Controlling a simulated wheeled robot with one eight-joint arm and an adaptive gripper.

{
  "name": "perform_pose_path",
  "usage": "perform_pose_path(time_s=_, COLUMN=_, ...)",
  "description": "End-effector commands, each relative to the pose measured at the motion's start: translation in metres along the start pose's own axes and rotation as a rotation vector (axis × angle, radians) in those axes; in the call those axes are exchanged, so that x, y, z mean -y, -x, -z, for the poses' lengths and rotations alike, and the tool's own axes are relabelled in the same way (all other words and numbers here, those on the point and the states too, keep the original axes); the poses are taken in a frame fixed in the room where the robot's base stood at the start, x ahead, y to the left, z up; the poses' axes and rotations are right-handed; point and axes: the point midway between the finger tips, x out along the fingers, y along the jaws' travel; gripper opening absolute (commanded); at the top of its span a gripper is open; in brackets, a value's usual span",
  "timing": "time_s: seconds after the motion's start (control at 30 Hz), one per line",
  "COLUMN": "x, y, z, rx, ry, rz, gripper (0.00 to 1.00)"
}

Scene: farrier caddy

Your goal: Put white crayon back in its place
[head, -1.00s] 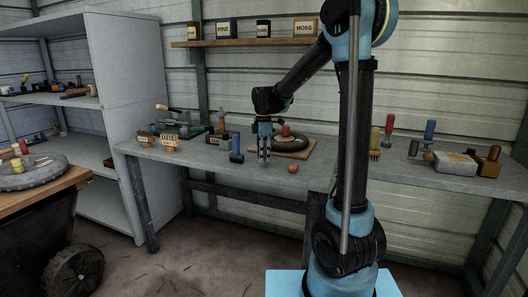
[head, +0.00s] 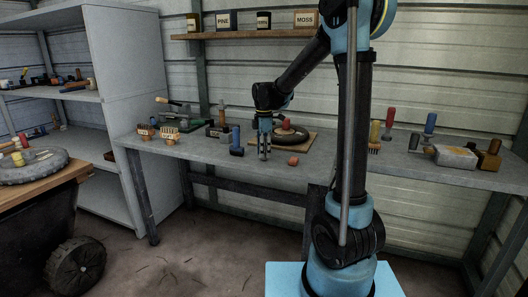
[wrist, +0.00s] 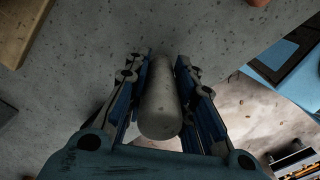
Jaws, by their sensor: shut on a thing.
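My gripper (head: 264,156) hangs fingers-down over the front part of the grey workbench (head: 205,157), in the head view. In the wrist view it is shut on a pale grey-white cylinder, the white crayon (wrist: 160,100), which lies lengthwise between the two fingers (wrist: 162,75). The crayon is too small to make out in the head view. I cannot tell whether it touches the bench. I cannot pick out an empty place for the crayon in these views.
A small red-orange piece (head: 293,161) lies near the front edge. Brushes (head: 170,134) sit farther left.

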Motion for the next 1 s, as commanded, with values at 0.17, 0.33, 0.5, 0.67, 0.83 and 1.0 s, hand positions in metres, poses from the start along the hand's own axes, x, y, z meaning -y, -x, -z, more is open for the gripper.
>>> perform_pose_path(time_s=0.17, x=-0.0001, y=-0.0021, z=0.0001, rx=0.000, ry=0.000, rz=0.000, gripper=0.00)
perform_pose_path(time_s=0.33, x=-0.0002, y=-0.0041, z=0.0001, rx=0.000, ry=0.000, rz=0.000, gripper=0.00)
perform_pose_path(time_s=0.5, x=-0.0001, y=-0.0048, z=0.0001, rx=0.000, ry=0.000, rz=0.000, gripper=0.44)
perform_pose_path(time_s=0.67, x=-0.0001, y=-0.0048, z=0.0001, rx=0.000, ry=0.000, rz=0.000, gripper=0.47)
perform_pose_path(time_s=0.83, x=0.0000, y=-0.0049, z=0.0001, rx=0.000, ry=0.000, rz=0.000, gripper=0.47)
perform_pose_path(time_s=1.0, x=-0.0001, y=-0.0044, z=0.0001, rx=0.000, ry=0.000, rz=0.000, gripper=0.47)
